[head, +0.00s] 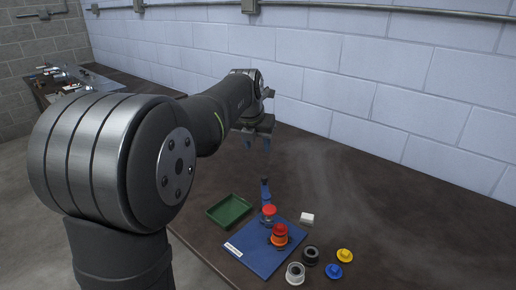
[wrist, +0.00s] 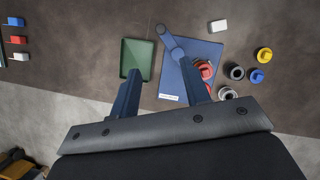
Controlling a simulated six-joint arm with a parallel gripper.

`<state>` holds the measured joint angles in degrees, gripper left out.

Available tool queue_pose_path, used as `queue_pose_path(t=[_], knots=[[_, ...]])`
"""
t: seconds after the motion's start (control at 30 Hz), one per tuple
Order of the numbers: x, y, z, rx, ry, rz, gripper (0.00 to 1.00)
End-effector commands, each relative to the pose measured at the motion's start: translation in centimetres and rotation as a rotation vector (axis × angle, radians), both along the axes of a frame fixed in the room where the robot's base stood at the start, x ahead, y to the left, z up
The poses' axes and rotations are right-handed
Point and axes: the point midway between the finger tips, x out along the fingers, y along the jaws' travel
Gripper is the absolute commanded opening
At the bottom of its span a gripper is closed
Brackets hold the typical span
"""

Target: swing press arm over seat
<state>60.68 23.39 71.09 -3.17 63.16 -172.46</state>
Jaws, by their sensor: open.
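The blue base plate (head: 252,262) lies on the bench with a white label along its front edge. The blue press arm (head: 266,190) stands at the plate's back; in the wrist view the press arm (wrist: 177,52) reaches obliquely from the plate's upper left corner. A red round piece (head: 269,211) shows near it. My gripper (head: 257,145) is open and empty, high above the bench behind the plate. In the wrist view its right finger partly covers the plate.
A green tray (head: 229,222) lies left of the plate. To the right are a white block (head: 307,219), a black ring (head: 311,254), a white ring (head: 295,273), a blue piece (head: 333,270) and a yellow piece (head: 345,255). Bench beyond them is clear, up to the wall.

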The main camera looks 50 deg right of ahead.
Motion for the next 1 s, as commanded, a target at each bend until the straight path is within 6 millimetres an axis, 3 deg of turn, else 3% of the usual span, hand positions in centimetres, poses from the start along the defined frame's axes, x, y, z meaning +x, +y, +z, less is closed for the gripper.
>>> queue_pose_path(t=[0.17,0.4,0.43,1.0], knots=[[0.0,0.0,0.0,0.0,0.0,0.0,0.43],[-0.5,-0.4,-0.6,0.038,-0.056,-0.115,0.0],[-0.7,-0.5,-0.8,0.054,-0.079,-0.16,0.0],[-5.4,-4.0,-5.4,0.547,-0.607,-1.484,0.0]])
